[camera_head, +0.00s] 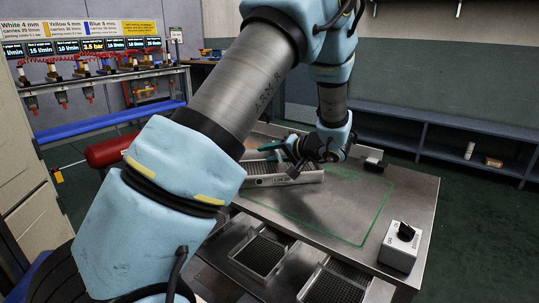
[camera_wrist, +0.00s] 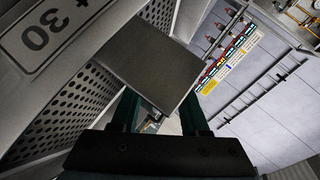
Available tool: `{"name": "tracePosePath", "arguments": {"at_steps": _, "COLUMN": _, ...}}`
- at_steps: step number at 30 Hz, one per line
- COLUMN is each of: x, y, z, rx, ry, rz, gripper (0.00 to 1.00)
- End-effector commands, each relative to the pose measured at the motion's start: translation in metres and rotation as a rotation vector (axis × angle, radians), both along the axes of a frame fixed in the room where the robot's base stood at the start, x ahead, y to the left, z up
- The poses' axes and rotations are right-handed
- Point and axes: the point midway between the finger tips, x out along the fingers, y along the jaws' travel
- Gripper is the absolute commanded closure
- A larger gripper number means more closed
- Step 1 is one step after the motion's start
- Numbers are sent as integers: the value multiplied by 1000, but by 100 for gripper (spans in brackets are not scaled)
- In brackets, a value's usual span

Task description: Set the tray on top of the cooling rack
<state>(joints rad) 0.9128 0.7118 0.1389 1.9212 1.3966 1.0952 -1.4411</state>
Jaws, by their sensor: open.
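A grey metal tray with a perforated wall and a label on its front (camera_head: 285,181) sits on the steel table, partly hidden by my arm. In the wrist view a perforated wall (camera_wrist: 68,122) with a number label fills the left side. My gripper (camera_head: 277,150) is at the tray's far upper edge. Its two dark green fingers (camera_wrist: 158,100) are apart, with a flat grey plate (camera_wrist: 152,62) in front of and between them. I cannot tell whether they touch it. I cannot identify the cooling rack for certain.
The steel table (camera_head: 395,190) has a green outline and clear room at right. A switch box (camera_head: 398,249) stands at its front right corner. Perforated trays (camera_head: 262,254) lie below. A red cylinder (camera_head: 110,151) is at left, and a low shelf (camera_head: 440,120) runs along the back wall.

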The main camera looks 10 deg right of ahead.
Motion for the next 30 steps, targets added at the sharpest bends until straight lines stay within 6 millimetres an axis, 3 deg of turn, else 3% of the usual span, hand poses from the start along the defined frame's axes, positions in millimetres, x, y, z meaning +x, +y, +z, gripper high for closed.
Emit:
{"name": "tracePosePath", "arguments": {"at_steps": 5, "x": -4, "y": -4, "z": 5, "rx": -1, "ry": -1, "rz": -2, "gripper": 55}}
{"name": "tracePosePath", "arguments": {"at_steps": 21, "x": -77, "y": -61, "z": 44, "rx": -1, "ry": -2, "rz": -1, "gripper": 55}}
{"name": "tracePosePath", "arguments": {"at_steps": 30, "x": -87, "y": -68, "z": 50, "rx": 1, "ry": 0, "rz": 1, "gripper": 55}}
